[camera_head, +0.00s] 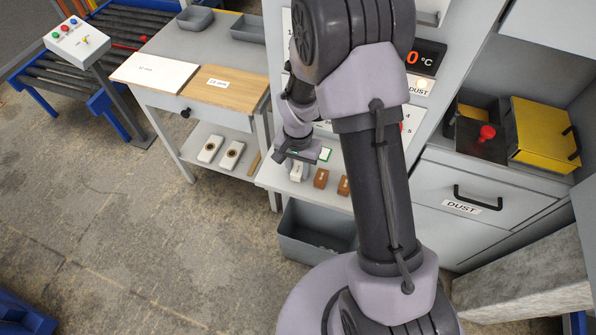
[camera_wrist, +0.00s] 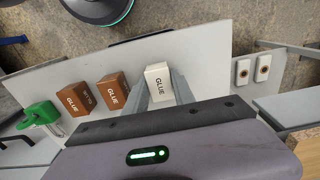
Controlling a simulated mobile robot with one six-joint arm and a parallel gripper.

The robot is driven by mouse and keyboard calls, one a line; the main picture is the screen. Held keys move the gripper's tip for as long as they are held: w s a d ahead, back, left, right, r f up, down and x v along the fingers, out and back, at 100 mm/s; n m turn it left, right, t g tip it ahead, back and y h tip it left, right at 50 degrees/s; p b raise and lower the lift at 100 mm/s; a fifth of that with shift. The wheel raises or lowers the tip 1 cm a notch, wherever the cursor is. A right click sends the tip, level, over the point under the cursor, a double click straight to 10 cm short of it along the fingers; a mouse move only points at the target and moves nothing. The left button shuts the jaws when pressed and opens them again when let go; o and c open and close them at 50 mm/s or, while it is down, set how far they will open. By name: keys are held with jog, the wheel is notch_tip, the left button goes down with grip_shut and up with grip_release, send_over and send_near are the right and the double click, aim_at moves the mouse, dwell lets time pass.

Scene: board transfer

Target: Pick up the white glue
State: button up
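The white glue (camera_wrist: 159,86) is a small block with GLUE printed on it, standing on the grey shelf at the left end of the row of blocks in the head view (camera_head: 297,172). My gripper (camera_wrist: 161,80) is directly above it, with one grey finger on each side of the block in the wrist view. The fingers look open around the block, with little gap; contact cannot be made out. In the head view my gripper (camera_head: 298,155) partly covers the glue's top.
Brown blocks (camera_wrist: 113,90) (camera_wrist: 76,98), one also labelled GLUE, stand beside the white one. A green-handled item (camera_wrist: 40,113) is farther along. A grey bin (camera_head: 300,242) sits below the shelf. A side table (camera_head: 215,165) holds two white pieces with round dark centres.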

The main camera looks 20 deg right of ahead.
aim_at(298, 175)
grip_shut()
notch_tip(298, 175, up, 4)
jog(key=shift+r+p, duration=0.1)
jog(key=shift+p, duration=1)
jog(key=s+d+p, duration=0.1)
jog(key=s+d, duration=0.3)
jog(key=s, duration=1.1)
jog(key=shift+s+r+p, duration=0.25)
jog(key=shift+r+p, duration=0.05)
jog(key=shift+r, duration=0.1)
